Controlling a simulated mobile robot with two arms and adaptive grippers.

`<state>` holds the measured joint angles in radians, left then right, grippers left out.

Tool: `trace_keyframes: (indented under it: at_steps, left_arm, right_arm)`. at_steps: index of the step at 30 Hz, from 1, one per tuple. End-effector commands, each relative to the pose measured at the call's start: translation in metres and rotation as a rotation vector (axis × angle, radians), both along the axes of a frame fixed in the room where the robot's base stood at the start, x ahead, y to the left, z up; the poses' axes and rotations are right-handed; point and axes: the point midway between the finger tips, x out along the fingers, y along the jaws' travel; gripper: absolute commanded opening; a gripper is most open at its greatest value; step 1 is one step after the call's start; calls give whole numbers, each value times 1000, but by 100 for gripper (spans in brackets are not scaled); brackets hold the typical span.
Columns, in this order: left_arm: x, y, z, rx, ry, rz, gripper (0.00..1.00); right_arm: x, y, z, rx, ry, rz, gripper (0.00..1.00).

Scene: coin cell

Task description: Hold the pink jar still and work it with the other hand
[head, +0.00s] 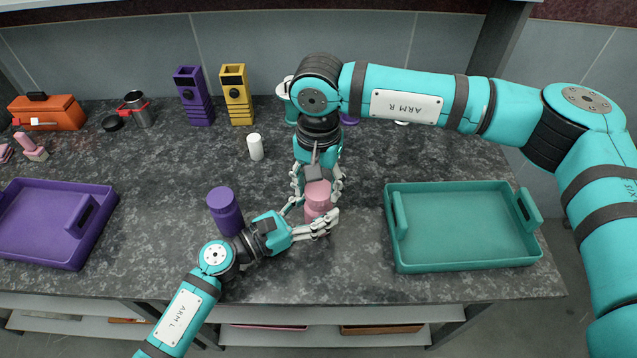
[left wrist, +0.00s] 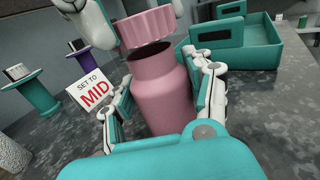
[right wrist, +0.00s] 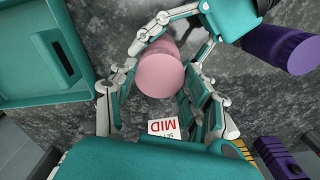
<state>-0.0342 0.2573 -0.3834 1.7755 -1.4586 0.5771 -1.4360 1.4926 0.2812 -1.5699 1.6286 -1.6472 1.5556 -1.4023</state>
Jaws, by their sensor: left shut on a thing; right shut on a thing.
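The pink jar (head: 318,213) stands upright on the dark counter in the middle of the head view. My left gripper (head: 319,224) is shut around its body, which also shows in the left wrist view (left wrist: 162,95). The pink lid (left wrist: 150,28) is raised and slightly tilted above the jar's neck, with the dark opening showing below it. My right gripper (head: 317,187) comes down from above and is shut on the lid. The lid's round top fills the space between its fingers in the right wrist view (right wrist: 160,74).
A purple jar (head: 225,211) stands close to my left wrist. A teal tray (head: 465,266) lies right, a purple tray (head: 40,256) left. A white bottle (head: 255,147) and purple (head: 195,95) and yellow (head: 236,95) holders stand behind. A "SET TO MID" card (left wrist: 91,93) shows beside the jar.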

Motion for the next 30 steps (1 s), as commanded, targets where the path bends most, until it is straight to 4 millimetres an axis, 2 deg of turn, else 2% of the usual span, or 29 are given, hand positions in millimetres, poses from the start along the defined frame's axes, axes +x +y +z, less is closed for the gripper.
trace_keyframes:
  at_steps: [10, 17, 18, 23, 30]
  left_arm:
    - [0, 0, 0, 1, 1, -1, 0]
    - [0, 0, 0, 0, 0, -1, 0]
    - [0, 0, 0, 0, 0, -1, 58]
    - [0, 0, 0, 0, 0, 0, 79]
    - [0, 0, 0, 0, 0, 0, 80]
  right_arm:
    - [1, 0, 37, 0, -3, 0, 9]
    - [0, 0, 39, 0, 0, 0, 9]
    - [0, 0, 39, 0, 0, 0, 9]
    - [0, 0, 39, 0, 0, 0, 9]
    - [0, 0, 39, 0, 0, 0, 9]
